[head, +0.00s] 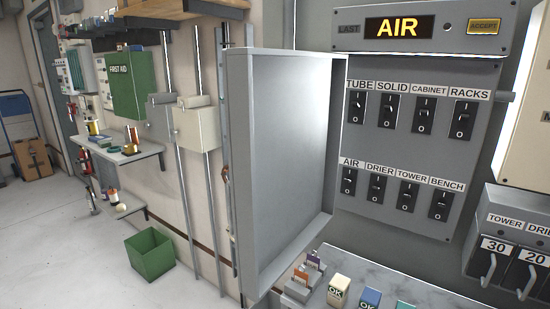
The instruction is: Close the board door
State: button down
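The board door (290,150) is a grey, shallow, box-like panel with a raised rim. It stands open, swung out on the left side of the switch board (415,145), with its hollow inner face in view. The board shows two rows of black rocker switches, labelled TUBE, SOLID, CABINET, RACKS above and AIR, DRIER, TOWER, BENCH below. The switches are uncovered. The door's hinges and most of its outer face are hidden. My gripper is not in view.
An AIR display panel (410,27) is above the board. Below it, a ledge (385,285) holds small labelled blocks. A lever unit (515,245) is at lower right. Left are wall conduits, a green first aid box (130,85), shelves and a green bin (150,255).

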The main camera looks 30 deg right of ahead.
aim_at(284, 108)
jog(key=j+z, duration=0.1)
jog(key=z, duration=0.25)
jog(key=i+j+z, duration=0.1)
jog(key=z, duration=0.25)
jog(key=j+z, duration=0.15)
jog(key=z, duration=0.15)
jog(key=i+j+z, duration=0.15)
jog(key=j+z, duration=0.2)
jog(key=j, duration=0.75)
jog(key=j+z, duration=0.4)
jog(key=j, duration=1.35)
